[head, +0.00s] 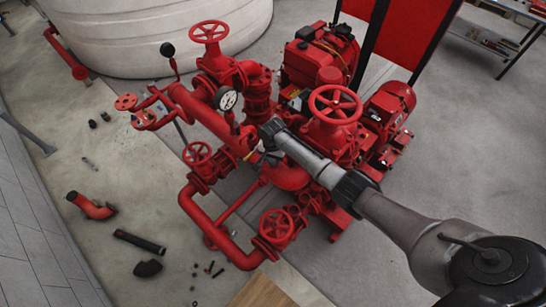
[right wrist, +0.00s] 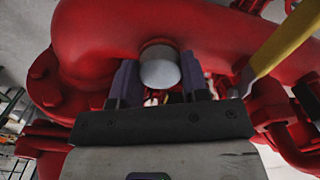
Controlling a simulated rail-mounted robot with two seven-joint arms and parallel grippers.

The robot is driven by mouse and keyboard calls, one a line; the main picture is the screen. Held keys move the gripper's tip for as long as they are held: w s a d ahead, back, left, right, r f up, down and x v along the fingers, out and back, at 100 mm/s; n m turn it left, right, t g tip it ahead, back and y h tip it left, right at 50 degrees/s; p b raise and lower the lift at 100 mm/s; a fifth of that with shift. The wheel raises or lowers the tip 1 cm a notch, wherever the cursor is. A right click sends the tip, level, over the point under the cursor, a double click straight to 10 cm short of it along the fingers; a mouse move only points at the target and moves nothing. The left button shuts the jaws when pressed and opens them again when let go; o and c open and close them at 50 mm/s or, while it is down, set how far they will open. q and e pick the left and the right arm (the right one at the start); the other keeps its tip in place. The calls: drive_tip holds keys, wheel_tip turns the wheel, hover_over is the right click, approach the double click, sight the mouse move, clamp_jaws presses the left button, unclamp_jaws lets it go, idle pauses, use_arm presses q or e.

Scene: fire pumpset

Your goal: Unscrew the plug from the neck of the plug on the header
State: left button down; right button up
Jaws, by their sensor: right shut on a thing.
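The header is a thick red pipe (head: 203,116) in the head view, and it fills the top of the right wrist view as a curved red pipe (right wrist: 110,30). The plug (right wrist: 160,70) is a pale grey, round-ended piece against the pipe. A thin orange-brown ring shows at its neck (right wrist: 158,43). My right gripper (right wrist: 158,80) has one dark finger on each side of the plug and is shut on it. In the head view, my right arm reaches in from the lower right, and the gripper (head: 264,148) is small and partly hidden among the red pipes. My left gripper is not in view.
A yellow bar (right wrist: 285,52) slants close to the right finger. Red valve handwheels (head: 336,104) and a pressure gauge (head: 226,98) crowd around the arm. Loose pipe pieces (head: 138,242) lie on the floor at left. A white tank (head: 150,35) stands behind.

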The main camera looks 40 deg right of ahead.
drive_tip(key=shift+d, duration=0.4)
drive_tip(key=n, duration=0.4)
drive_tip(key=shift+n, duration=0.3)
drive_tip(key=shift+n, duration=1.2)
drive_tip(key=shift+r+n, duration=0.1)
drive_tip(key=shift+n, duration=1)
drive_tip(key=n, duration=0.4)
drive_tip(key=shift+n, duration=0.3)
